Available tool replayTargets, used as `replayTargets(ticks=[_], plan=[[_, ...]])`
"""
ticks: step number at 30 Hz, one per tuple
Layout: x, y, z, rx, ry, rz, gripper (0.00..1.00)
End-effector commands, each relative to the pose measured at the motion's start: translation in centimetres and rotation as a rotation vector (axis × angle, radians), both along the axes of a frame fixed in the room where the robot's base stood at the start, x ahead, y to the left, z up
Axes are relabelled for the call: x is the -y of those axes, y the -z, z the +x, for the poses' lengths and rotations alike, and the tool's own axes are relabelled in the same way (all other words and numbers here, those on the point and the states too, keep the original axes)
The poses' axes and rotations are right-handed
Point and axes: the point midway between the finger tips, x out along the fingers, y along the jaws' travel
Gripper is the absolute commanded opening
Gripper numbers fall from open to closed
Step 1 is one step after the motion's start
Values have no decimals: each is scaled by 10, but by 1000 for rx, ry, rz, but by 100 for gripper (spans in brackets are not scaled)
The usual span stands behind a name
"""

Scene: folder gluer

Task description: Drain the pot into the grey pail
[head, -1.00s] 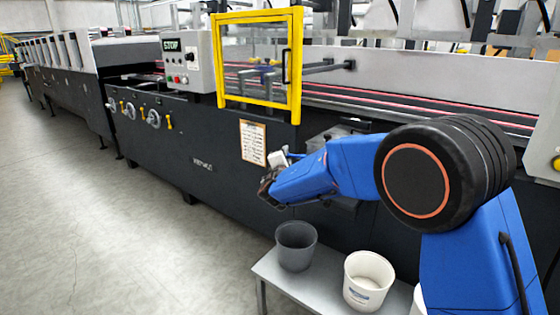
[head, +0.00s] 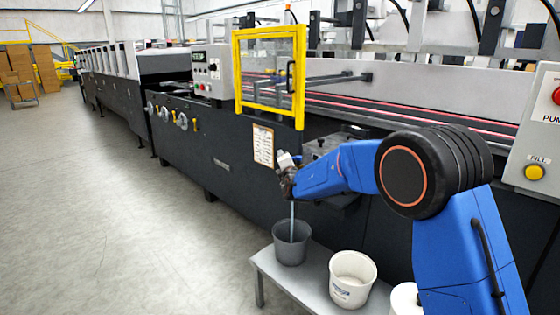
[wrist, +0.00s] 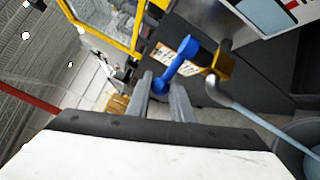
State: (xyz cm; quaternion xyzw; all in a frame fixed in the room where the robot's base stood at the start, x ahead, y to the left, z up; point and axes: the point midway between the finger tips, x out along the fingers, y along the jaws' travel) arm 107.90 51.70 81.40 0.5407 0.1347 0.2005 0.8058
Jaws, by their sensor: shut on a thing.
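My gripper (head: 287,178) is at the machine's dark side, above the grey pail. In the wrist view my gripper (wrist: 163,88) is shut on the lower end of a blue lever (wrist: 186,52). The lever sits at a brass-coloured valve (wrist: 222,65). A pale stream (wrist: 262,122) runs from the valve's outlet towards the grey pail (wrist: 300,130) at the right edge. In the head view the thin stream (head: 292,215) drops straight into the grey pail (head: 290,252), which stands upright on a low bench. I cannot clearly make out the pot.
The grey bench (head: 310,280) also carries a white bucket (head: 352,280) and, at right, a white round thing (head: 405,300) partly behind my arm. A yellow-framed guard (head: 268,75) and a notice (head: 263,145) are on the machine. The floor at left is clear.

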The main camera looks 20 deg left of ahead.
Motion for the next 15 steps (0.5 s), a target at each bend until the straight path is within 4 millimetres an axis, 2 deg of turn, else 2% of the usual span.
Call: replayTargets(ticks=[10,11,12,13,15], plan=[[0,1,1,-1,-1,-1,0],[0,1,1,-1,-1,-1,22],[0,1,1,-1,-1,-1,32],[0,1,1,0,-1,0,39],[0,0,1,0,-1,0,39]])
